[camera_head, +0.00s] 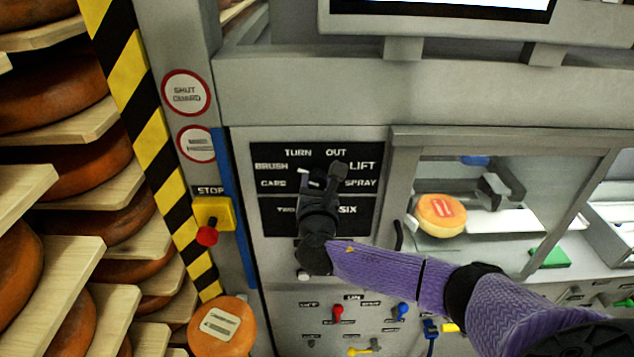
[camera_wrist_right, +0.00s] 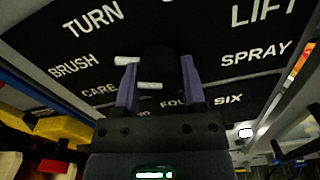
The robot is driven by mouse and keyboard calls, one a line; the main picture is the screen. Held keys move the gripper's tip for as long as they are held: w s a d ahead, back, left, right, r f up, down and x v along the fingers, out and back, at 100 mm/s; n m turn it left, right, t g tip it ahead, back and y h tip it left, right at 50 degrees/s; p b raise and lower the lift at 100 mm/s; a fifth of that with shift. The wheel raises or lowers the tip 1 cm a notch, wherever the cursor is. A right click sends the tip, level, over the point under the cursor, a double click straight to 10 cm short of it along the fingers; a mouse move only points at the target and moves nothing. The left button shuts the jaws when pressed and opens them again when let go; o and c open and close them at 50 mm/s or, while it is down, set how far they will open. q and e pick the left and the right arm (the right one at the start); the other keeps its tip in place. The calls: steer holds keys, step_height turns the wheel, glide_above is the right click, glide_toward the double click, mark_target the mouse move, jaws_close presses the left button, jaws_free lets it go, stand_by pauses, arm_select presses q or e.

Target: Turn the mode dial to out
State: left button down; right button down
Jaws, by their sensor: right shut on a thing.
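The mode dial is a dark round knob on a black panel (camera_head: 272,153) labelled TURN, OUT, BRUSH, LIFT, CARE and SPRAY. My right gripper (camera_head: 322,180) covers most of it in the head view. In the right wrist view the dark knob (camera_wrist_right: 160,68) lies between the two purple fingers of my right gripper (camera_wrist_right: 160,90), which is shut on it. A white bar (camera_wrist_right: 127,60) sticks out left of the knob, toward the BRUSH side, not toward OUT. A second white bar (camera_wrist_right: 149,86) shows at the knob's near side. My left gripper is not in view.
A lower panel with TWO and SIX sits under the dial, partly hidden by my wrist. A yellow stop box (camera_head: 213,212) with a red knob is to the left. Small coloured switches (camera_head: 337,312) are below. An orange cheese (camera_head: 441,215) is in the bay at right.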

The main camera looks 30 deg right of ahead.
steer(key=m+b, duration=0.1)
steer(key=m, duration=0.3)
steer(key=shift+f+b, duration=0.15)
steer(key=shift+b, duration=0.15)
steer(key=m+b, duration=0.2)
steer(key=m, duration=0.2)
steer(key=shift+m, duration=0.3)
steer(key=m+b, duration=0.1)
steer(key=m, duration=0.3)
steer(key=shift+a+m+b, duration=0.1)
steer(key=shift+m+b, duration=0.2)
steer(key=shift+b, duration=0.1)
steer(key=shift+m+b, duration=0.85)
steer(key=shift+m, duration=1.35)
steer(key=shift+r, duration=0.2)
steer(key=shift+c, duration=0.9)
jaws_free()
